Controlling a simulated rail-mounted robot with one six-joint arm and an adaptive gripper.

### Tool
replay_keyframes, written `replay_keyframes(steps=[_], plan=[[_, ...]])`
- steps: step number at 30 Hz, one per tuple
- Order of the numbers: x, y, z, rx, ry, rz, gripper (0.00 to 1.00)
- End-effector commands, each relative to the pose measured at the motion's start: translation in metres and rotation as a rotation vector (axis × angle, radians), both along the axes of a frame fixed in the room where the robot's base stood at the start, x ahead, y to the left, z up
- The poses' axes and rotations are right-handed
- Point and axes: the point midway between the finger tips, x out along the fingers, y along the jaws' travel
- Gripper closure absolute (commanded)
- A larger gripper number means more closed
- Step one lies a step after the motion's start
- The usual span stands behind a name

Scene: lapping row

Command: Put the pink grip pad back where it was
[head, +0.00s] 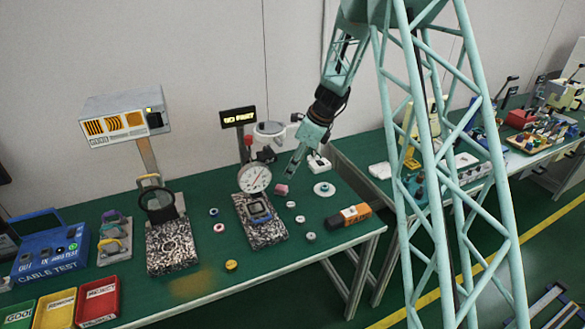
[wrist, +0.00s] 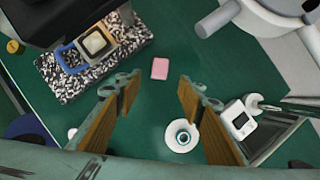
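The pink grip pad (wrist: 160,68) lies flat on the green bench top in the wrist view, just beyond my fingertips and between their lines. In the head view the pink pad (head: 281,190) sits right of the dial gauge base. My gripper (wrist: 157,92) is open, with its two wood-coloured finger faces apart and nothing between them. In the head view my gripper (head: 291,172) hangs just above and right of the pink pad. I cannot tell from these frames where the pad was before.
A dial gauge (head: 254,178) stands on a speckled granite base (head: 262,236) left of the pad. A white disc (head: 324,190) lies to the right, and an orange-and-black tool (head: 348,216) near the front edge. Red, yellow and green bins (head: 97,302) stand front left.

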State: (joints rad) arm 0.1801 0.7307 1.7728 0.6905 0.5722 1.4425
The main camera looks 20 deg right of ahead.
Motion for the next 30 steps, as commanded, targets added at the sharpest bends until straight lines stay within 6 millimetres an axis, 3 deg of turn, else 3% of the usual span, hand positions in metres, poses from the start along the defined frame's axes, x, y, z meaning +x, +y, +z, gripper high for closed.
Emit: replay_keyframes(steps=[19, 25, 30], plan=[[-0.002, 0.001, 0.006, -0.004, -0.005, 0.013, 0.64], [-0.012, 0.006, 0.029, -0.021, -0.027, 0.073, 0.64], [-0.029, 0.013, 0.061, -0.049, -0.059, 0.162, 0.64]])
